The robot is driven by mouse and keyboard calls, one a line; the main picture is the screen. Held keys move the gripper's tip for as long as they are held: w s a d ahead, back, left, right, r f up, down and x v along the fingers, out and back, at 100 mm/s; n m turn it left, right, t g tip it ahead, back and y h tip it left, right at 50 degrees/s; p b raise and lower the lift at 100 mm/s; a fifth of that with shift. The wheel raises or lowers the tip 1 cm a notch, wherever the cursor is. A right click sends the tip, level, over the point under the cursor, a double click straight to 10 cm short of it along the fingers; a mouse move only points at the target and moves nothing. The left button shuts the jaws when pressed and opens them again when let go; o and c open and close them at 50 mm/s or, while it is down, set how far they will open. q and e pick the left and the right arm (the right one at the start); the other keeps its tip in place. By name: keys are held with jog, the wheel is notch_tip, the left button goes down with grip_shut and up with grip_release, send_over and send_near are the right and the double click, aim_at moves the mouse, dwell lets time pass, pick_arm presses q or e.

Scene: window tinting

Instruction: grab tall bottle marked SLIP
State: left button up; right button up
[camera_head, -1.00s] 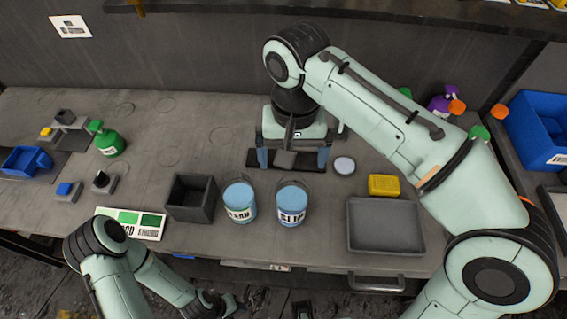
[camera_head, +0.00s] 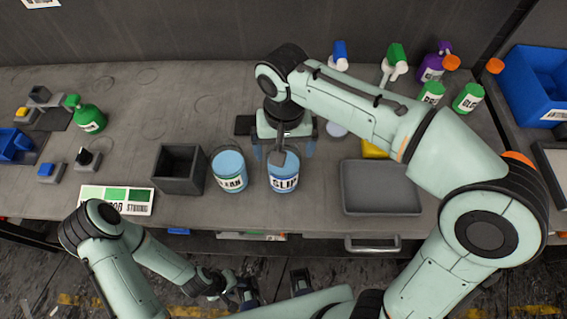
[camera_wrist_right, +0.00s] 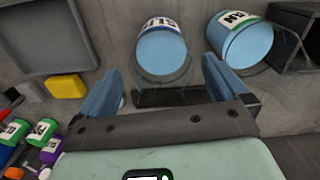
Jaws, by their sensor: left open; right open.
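The container marked SLIP (camera_head: 283,182) is light blue with a white label and dark letters. It stands upright on the bench; seen from above, its height is hard to judge. My right gripper (camera_head: 285,150) is open and empty, pointing down just behind it. In the right wrist view the SLIP container (camera_wrist_right: 162,52) appears upside down, beyond the gap between the open fingers of my right gripper (camera_wrist_right: 162,82). My left gripper (camera_head: 273,285) is open and empty, low in front of the bench.
A similar blue container with a green-edged label (camera_head: 230,180) stands close left of SLIP. Left of that is a dark open box (camera_head: 180,183). A grey tray (camera_head: 380,208) and yellow block (camera_head: 374,149) lie right. Several spray bottles stand at the back right.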

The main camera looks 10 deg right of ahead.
jog(key=shift+f, duration=0.85)
jog(key=shift+r, duration=0.1)
jog(key=c, duration=1.3)
